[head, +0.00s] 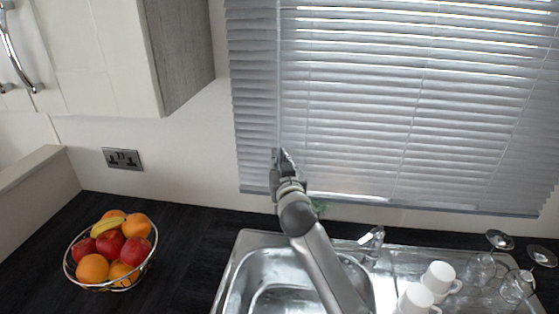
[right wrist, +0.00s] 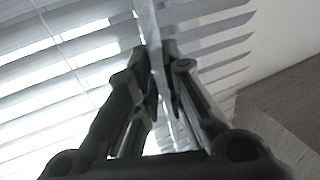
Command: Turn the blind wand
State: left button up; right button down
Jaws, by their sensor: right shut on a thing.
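The blind wand (right wrist: 150,28) is a pale, thin rod hanging in front of the blind. In the right wrist view it runs down from the top edge between my fingers. In the head view the wand (head: 280,85) shows only faintly as a vertical line near the blind's left side. My right gripper (head: 279,156) is at the lower left part of the blind, shut on the wand; its fingers (right wrist: 160,95) sit on either side of it. The grey slatted blind (head: 400,100) is lowered, with light between its slats. My left gripper is in neither view.
A metal sink (head: 245,255) lies below my right arm, with a tap (head: 371,240) close to the arm's right. White cups (head: 438,277) and glasses stand on the drainer. A fruit bowl (head: 148,268) stands on the dark worktop. A wall cupboard (head: 185,50) hangs upper left.

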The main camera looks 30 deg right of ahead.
jog(key=y+p, duration=0.1)
jog(key=n+y+p, duration=0.1)
jog(key=n+y, duration=0.1)
jog(key=shift+d+r+t+p, duration=0.15)
jog(key=shift+d+t+p, duration=0.15)
jog(key=shift+p, duration=0.1)
jog(key=shift+n+y+p, duration=0.6)
jog(key=shift+n+y, duration=0.6)
jog(key=shift+y, duration=0.7)
jog(key=c, duration=1.5)
grip_release()
jog(key=shift+a, duration=0.1)
jog(key=shift+s, duration=0.1)
jog(key=shift+s+f, duration=0.25)
jog(key=shift+s, duration=0.25)
jog(key=s, duration=0.7)
jog(key=shift+d, duration=0.25)
